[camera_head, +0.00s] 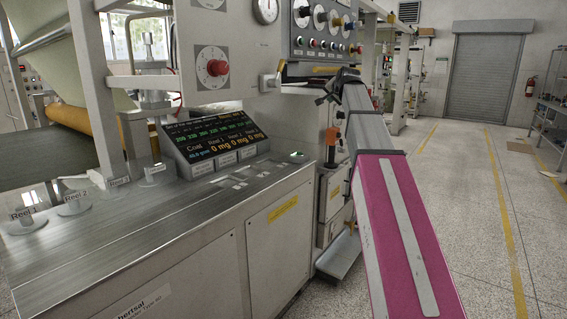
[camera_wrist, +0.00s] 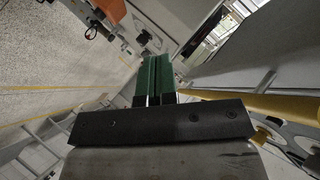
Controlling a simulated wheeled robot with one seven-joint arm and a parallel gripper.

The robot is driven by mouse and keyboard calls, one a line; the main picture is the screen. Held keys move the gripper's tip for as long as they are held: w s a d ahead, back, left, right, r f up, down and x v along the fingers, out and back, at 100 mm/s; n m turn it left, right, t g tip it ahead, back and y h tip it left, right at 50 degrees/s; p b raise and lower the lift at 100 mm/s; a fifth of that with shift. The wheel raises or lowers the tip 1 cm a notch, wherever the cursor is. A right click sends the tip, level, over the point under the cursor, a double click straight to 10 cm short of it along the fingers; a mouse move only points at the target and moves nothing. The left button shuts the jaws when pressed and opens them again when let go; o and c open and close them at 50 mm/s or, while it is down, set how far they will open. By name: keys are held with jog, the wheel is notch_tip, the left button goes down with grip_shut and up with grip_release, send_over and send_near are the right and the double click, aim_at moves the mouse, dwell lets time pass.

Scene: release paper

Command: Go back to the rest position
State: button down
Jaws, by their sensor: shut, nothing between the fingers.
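My gripper (camera_wrist: 154,62) shows in the wrist view as two green fingers side by side, shut and with nothing between them. In the head view my pink and grey arm reaches from the lower right toward the machine. Its far end is small and dark, close to the machine's upright panel, just below the control panel (camera_head: 325,28) with gauges and coloured buttons. Whether it touches anything there cannot be told. The grey machine bench (camera_head: 150,235) lies left of the arm.
A tilted display (camera_head: 216,138) and labelled reel knobs (camera_head: 75,203) stand on the bench. A red knob (camera_head: 217,68) is on the machine's upright. A small orange-topped post (camera_head: 332,140) stands left of my arm. Open floor (camera_head: 470,200) with yellow lines lies to the right.

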jog(key=s+a+f+n+g+h, duration=0.1)
jog(key=s+f+n+g, duration=0.35)
jog(key=f, duration=1.25)
jog(key=s+f+m+g, duration=0.1)
jog(key=s+f, duration=0.6)
jog(key=f, duration=1.1)
jog(key=s+f+n+g+h, duration=0.1)
jog(key=s+f+n+g, duration=0.3)
jog(key=s+f, duration=2.1)
jog(key=shift+f+g, duration=0.25)
jog(key=shift+g, duration=1)
